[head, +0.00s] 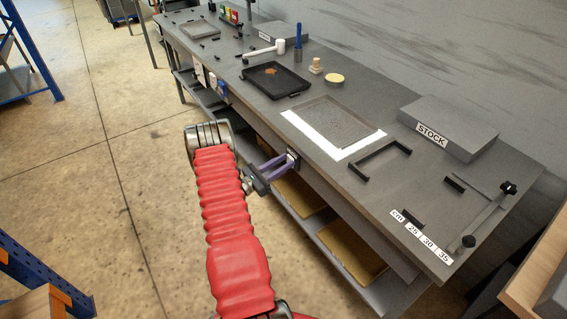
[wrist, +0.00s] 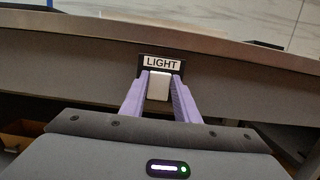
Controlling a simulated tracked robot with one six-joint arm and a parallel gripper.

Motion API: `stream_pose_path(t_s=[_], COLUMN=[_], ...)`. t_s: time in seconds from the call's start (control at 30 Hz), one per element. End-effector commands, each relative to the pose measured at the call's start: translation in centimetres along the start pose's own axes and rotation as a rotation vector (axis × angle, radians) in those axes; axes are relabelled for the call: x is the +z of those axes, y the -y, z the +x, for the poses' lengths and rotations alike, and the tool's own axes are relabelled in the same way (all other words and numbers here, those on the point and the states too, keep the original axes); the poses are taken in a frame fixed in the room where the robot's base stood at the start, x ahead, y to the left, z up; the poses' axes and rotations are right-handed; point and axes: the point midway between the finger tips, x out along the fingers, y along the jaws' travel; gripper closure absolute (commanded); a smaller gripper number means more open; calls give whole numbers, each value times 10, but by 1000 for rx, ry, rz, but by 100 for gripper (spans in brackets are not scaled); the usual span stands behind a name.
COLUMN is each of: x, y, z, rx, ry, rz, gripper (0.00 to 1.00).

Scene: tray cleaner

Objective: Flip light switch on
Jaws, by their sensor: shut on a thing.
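The light switch (wrist: 158,88) is a white rocker or lever on the table's front edge. It sits just under a black and white LIGHT label (wrist: 161,63) in the wrist view. The purple fingers of my gripper (wrist: 160,84) stand on both sides of the switch and are closed on it. In the head view my gripper (head: 275,165) reaches the table's front edge, and a small dark and white plate (head: 292,158) shows at its fingertips. The switch is mostly hidden there. Whether it is on or off I cannot tell.
The grey workbench (head: 375,190) holds a black tray (head: 295,88) with a brown bit in it, a white-bordered grey panel (head: 315,143), a STOCK box (head: 455,115) and a white-headed mallet (head: 280,47). Shelves with yellow boards (head: 350,250) lie below.

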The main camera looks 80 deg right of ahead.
Motion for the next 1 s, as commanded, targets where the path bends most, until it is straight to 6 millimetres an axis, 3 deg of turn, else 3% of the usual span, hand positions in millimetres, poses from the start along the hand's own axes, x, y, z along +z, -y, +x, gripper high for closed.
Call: stream_pose_path(t_s=[0.33,0.73,0.77,1.0], x=[-6,-5,-5,-5], y=[-1,-1,-1,0], z=[-2,-3,-3,-3], rx=[1,3,3,1], ry=[146,165,165,165], rz=[0,2,2,1], gripper=[94,94,70,53])
